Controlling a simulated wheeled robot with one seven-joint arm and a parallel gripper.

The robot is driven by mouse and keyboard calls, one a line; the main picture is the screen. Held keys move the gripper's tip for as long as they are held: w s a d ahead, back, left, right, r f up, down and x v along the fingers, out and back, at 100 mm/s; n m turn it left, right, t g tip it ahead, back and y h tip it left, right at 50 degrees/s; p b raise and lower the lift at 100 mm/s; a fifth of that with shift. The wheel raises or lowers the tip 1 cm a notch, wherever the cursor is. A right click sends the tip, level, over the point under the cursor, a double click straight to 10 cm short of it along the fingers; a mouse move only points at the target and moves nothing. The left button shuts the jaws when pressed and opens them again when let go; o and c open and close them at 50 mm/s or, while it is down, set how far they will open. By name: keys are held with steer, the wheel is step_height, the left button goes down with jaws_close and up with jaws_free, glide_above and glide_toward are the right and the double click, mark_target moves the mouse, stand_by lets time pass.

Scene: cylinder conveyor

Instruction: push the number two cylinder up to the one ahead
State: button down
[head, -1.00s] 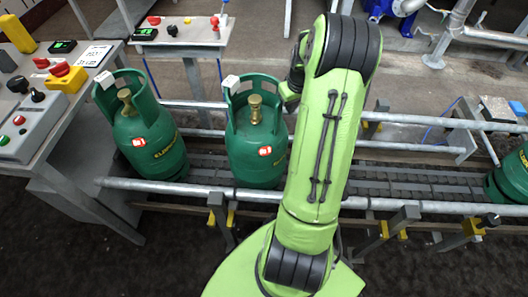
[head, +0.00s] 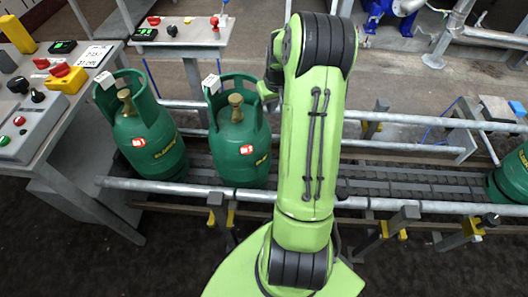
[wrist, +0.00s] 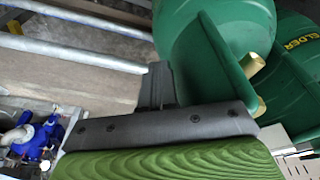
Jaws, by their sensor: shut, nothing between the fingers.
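The number two cylinder (head: 238,148), green with a brass valve and white tag, stands upright on the conveyor (head: 390,180). The one ahead (head: 150,145), a like green cylinder, stands upright to its left with a narrow gap between them. My gripper is hidden behind my arm in the head view, to the right of the number two cylinder. In the wrist view my shut, empty gripper (wrist: 156,82) is beside the collar of the near green cylinder (wrist: 215,30); contact is not clear. A farther cylinder (wrist: 300,62) with yellow lettering shows behind it.
Another green cylinder (head: 510,175) stands at the far right of the conveyor. Metal guard rails (head: 420,207) run along both sides. A control table (head: 45,110) stands at the left and a small panel (head: 180,32) behind. The conveyor right of my arm is clear up to the far cylinder.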

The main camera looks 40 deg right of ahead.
steer(key=shift+w+a+f+p, duration=0.2)
steer(key=shift+w+a+p, duration=0.15)
steer(key=shift+w+a, duration=1.35)
steer(key=shift+w+a+f+p, duration=0.2)
steer(key=shift+w+a+p, duration=0.2)
steer(key=shift+w+a, duration=1.25)
steer(key=shift+w+a+f+p, duration=0.2)
steer(key=shift+w+a+p, duration=0.15)
steer(key=shift+w+a, duration=1.35)
steer(key=shift+s+d, duration=0.25)
steer(key=shift+d, duration=0.1)
steer(key=w+d+p+v, duration=0.1)
steer(key=w+p+v, duration=0.1)
steer(key=p+v, duration=0.6)
steer(key=v, duration=0.3)
steer(key=shift+w+d+r, duration=0.2)
steer(key=shift+w, duration=0.15)
